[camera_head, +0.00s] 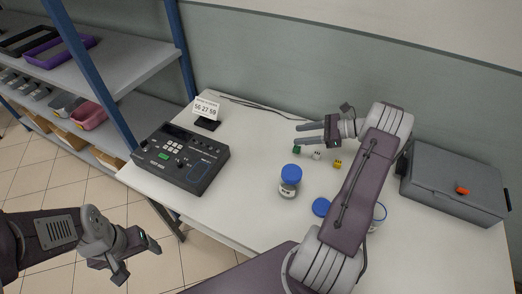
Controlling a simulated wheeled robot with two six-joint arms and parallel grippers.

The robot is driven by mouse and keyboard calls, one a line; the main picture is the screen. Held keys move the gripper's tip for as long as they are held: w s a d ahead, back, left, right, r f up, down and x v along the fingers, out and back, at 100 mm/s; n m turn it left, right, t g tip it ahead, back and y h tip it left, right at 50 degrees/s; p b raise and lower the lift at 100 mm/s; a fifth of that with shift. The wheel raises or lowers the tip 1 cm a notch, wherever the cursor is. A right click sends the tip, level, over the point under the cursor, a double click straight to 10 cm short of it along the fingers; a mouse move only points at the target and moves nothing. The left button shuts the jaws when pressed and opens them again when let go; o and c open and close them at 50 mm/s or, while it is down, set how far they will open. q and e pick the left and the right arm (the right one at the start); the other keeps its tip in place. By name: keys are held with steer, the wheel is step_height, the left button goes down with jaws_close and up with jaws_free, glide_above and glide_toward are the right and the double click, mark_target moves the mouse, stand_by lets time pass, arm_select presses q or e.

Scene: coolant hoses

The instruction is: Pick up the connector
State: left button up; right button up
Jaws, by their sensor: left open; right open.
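Several small connector-like pieces lie on the white table under and beside my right gripper: a green one (297,149), a white one (317,155) and a yellow one (337,164). I cannot tell which of them is the connector. My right gripper (299,136) is open and empty, its fingers pointing left, just behind the green piece in the picture. I cannot tell its exact height above the table. My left gripper (139,263) is open and empty, low at the left, off the table's front left edge.
A black test device (182,158) and a small display sign (206,109) stand on the table's left. A blue-lidded jar (290,181) stands mid-table. A blue lid (321,207) and a partly hidden container (379,214) sit near my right arm. A grey case (455,184) is at right; shelving (90,72) at left.

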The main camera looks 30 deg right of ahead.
mark_target(300, 153)
steer(key=s+d+f+m, duration=0.1)
steer(key=s+d, duration=0.1)
steer(key=s+d+f+t, duration=0.1)
steer(key=s+d+f, duration=0.1)
steer(key=s+d+f+m+h, duration=0.1)
steer(key=s+d, duration=0.1)
steer(key=shift+s+d+f+m+t+b, duration=0.2)
steer(key=shift+f+m+t+b, duration=0.1)
steer(key=shift+f+t+b, duration=0.1)
steer(key=x, duration=0.9)
steer(key=shift+w+a, duration=0.15)
steer(key=shift+w, duration=0.2)
jaws_close()
